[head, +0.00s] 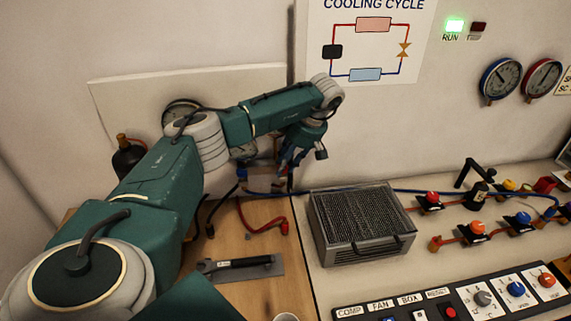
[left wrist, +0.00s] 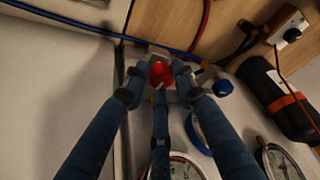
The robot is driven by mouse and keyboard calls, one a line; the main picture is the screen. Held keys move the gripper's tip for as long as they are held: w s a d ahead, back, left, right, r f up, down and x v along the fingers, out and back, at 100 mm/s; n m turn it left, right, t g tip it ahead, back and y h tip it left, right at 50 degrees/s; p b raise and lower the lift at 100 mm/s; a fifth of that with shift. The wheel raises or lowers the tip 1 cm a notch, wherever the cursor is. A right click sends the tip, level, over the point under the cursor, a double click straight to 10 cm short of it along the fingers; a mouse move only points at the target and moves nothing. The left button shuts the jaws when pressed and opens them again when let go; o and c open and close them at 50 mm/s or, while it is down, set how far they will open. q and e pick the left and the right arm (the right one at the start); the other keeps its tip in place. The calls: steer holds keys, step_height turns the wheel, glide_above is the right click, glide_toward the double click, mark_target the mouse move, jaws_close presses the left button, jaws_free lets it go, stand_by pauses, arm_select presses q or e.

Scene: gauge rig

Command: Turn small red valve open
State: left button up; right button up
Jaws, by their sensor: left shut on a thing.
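The small red valve (left wrist: 161,73) is a round red knob in the left wrist view, between the fingertips of my left gripper (left wrist: 160,82). The blue fingers sit on either side of it and a third finger lies below it; the gripper is shut on the knob. A blue knob (left wrist: 223,87) is just to the right, apart from the fingers. In the head view my left gripper (head: 293,158) is near the wall, and the red valve there is hidden behind it. My right gripper is not in view.
Gauges (left wrist: 185,169) are close to the fingers in the left wrist view. In the head view a grey finned box (head: 362,222), a red hose (head: 262,230) and a blue pipe (head: 410,190) lie near. A control panel (head: 395,309) is at the front right.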

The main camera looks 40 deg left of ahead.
arm_select(q)
steer(key=shift+a+r+n+g, duration=0.25)
steer(key=shift+n+g, duration=0.05)
steer(key=shift+n, duration=0.7)
steer(key=o, duration=0.8)
steer(key=shift+o, duration=1.4)
steer(key=shift+s, duration=0.15)
steer(key=shift+d+r, duration=0.1)
steer(key=shift+d, duration=0.05)
steer(key=v, duration=1.1)
steer(key=shift+r, duration=0.4)
